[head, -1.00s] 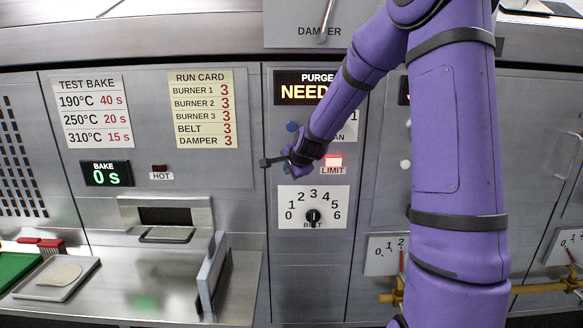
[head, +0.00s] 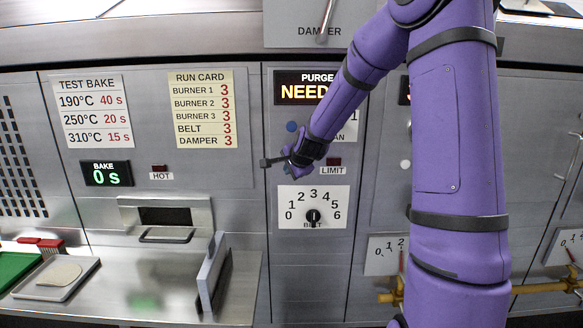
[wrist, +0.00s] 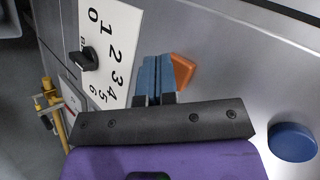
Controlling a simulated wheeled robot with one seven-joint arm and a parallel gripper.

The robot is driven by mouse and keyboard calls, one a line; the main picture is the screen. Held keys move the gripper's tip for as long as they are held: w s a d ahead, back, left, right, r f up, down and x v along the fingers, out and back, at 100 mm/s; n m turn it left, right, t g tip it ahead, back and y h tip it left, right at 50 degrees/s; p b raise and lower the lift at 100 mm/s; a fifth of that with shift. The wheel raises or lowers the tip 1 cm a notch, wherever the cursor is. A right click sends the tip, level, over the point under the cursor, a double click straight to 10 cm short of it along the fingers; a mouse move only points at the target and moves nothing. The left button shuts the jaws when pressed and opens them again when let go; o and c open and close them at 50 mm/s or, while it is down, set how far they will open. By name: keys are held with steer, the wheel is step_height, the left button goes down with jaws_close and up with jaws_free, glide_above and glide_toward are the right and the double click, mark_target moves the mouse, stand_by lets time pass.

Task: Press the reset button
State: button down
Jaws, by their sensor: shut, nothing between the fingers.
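My gripper (head: 288,170) is shut and empty, low in front of the middle panel, above the BELT dial. In the wrist view its blue fingers (wrist: 160,68) point at the panel. An orange button (wrist: 183,68) shows just right of the fingertips, partly covered by them; I cannot tell whether they touch. I see no reset label; the gripper covers that part of the panel in the head view. The LIMIT lamp (head: 333,162) right of the gripper is dark.
A blue round button (head: 291,127) sits above the gripper; it also shows in the wrist view (wrist: 293,142). The BELT dial (head: 313,216) is just below. The purge display (head: 300,92) reads "NEED", partly hidden by my arm. Yellow pipes (head: 540,289) run at lower right.

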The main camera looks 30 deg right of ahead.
steer(key=shift+s+a, duration=0.25)
steer(key=shift+s, duration=0.2)
steer(key=shift+s+a, duration=0.75)
steer(key=shift+s, duration=0.3)
steer(key=shift+s+a, duration=0.7)
steer(key=shift+s, duration=0.3)
